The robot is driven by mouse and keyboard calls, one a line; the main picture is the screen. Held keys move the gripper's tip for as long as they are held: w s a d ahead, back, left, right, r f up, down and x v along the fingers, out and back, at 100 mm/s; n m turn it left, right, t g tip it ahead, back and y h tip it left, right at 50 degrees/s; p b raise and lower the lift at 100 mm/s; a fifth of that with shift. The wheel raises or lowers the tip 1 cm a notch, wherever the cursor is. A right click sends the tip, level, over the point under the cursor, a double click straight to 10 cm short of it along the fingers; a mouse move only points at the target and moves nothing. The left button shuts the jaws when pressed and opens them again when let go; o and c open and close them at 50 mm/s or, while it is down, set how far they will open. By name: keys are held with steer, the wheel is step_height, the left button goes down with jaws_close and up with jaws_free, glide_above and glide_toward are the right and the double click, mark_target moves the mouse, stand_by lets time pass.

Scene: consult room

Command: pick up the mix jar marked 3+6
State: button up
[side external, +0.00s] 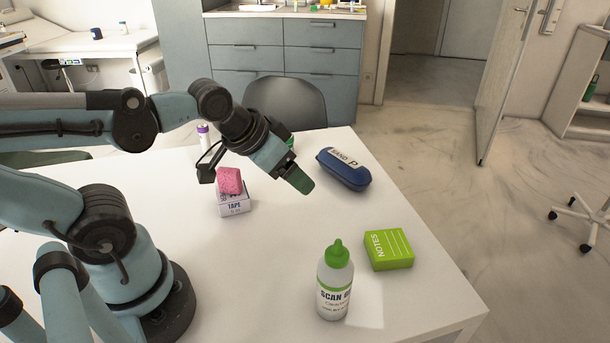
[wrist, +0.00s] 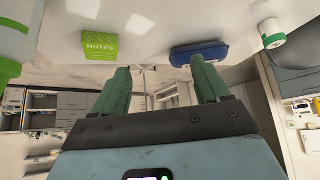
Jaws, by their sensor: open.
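My gripper (side external: 300,182) is above the white table, tilted down to the right, with its green fingers apart. In the wrist view my gripper (wrist: 160,80) is open and empty between the fingertips. No mark 3+6 is readable in either view. A white jar with a green band (wrist: 272,38) shows at the upper right of the wrist view, beyond and to the right of the fingers. I cannot tell whether it is the mix jar. A bit of green (side external: 291,142) shows behind my gripper in the side view, mostly hidden.
A blue case (side external: 343,169) lies right of my gripper. A green NOTES block (side external: 388,250) and a white bottle with a green cap (side external: 335,285) stand nearer the front. A pink sponge (side external: 230,181) rests on a TAPE box (side external: 234,204). A purple-capped tube (side external: 204,137) stands behind.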

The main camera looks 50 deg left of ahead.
steer(key=w+a+f+n+h, duration=0.1)
steer(key=w+a+n+h, duration=0.1)
steer(key=w+a+n, duration=0.45)
steer(key=w+a+f+n+h, duration=0.1)
steer(key=w+a+f+n, duration=0.15)
steer(key=a+n, duration=0.75)
steer(key=s+a+f+n+t, duration=0.1)
steer(key=a+f+n, duration=0.1)
steer(key=a+n, duration=0.2)
steer(key=a+f+n+t+h, duration=0.1)
steer(key=a+f+n+t, duration=0.1)
steer(key=a+n, duration=0.3)
steer(key=s+a+f+n+t, duration=0.1)
steer(key=a+f+n+t, duration=0.1)
steer(key=a+n, duration=0.2)
steer(key=shift+s+a+n, duration=0.15)
steer(key=shift+a+n, duration=0.05)
steer(key=shift+n, duration=0.45)
steer(key=shift+s+a+n, duration=0.15)
steer(key=shift+a+n, duration=0.05)
steer(key=shift+n, duration=0.4)
steer(key=shift+t, duration=0.3)
steer(key=x, duration=1.2)
steer(key=shift+d, duration=0.15)
steer(key=c, duration=1)
